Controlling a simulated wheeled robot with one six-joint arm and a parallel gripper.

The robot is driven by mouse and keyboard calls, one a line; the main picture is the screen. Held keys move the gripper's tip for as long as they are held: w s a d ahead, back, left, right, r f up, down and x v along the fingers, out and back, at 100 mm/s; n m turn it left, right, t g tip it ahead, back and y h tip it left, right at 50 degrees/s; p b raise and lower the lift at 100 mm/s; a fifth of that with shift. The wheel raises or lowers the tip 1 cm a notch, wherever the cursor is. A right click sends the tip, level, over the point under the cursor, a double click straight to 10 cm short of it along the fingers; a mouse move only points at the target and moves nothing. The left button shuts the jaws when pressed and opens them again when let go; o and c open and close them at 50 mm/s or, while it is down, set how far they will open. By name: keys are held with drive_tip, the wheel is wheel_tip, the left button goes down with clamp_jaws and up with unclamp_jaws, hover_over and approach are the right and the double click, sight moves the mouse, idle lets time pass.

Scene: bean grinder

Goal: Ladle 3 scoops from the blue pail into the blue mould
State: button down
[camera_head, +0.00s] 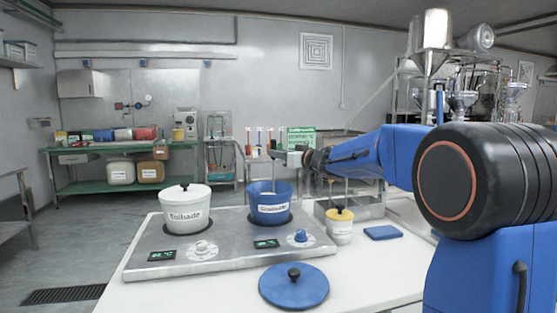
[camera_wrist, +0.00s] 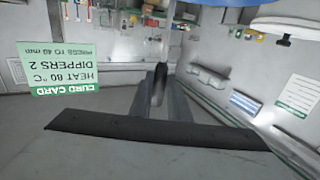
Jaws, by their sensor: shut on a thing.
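The blue pail (camera_head: 270,207) stands without a lid on the right plate of the metal hot plate. My gripper (camera_head: 291,157) is above the pail and shut on a thin upright handle (camera_head: 273,179), which reaches down toward the pail's mouth. In the wrist view a dark handle (camera_wrist: 158,86) sits between my fingers. The lower end of the handle is hidden, so I cannot tell what it holds. I cannot make out the blue mould for certain; a flat blue item (camera_head: 383,232) lies on the right of the table.
A white lidded pot (camera_head: 186,211) stands on the left plate. A blue lid (camera_head: 293,288) lies in front. A yellow-lidded jar (camera_head: 340,228) and a metal tray (camera_head: 362,212) are to the right. A card (camera_wrist: 66,68) reads "DIPPERS 2". The table's front left is clear.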

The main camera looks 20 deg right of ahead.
wheel_tip(320, 180, up, 13)
idle(1.6)
idle(0.4)
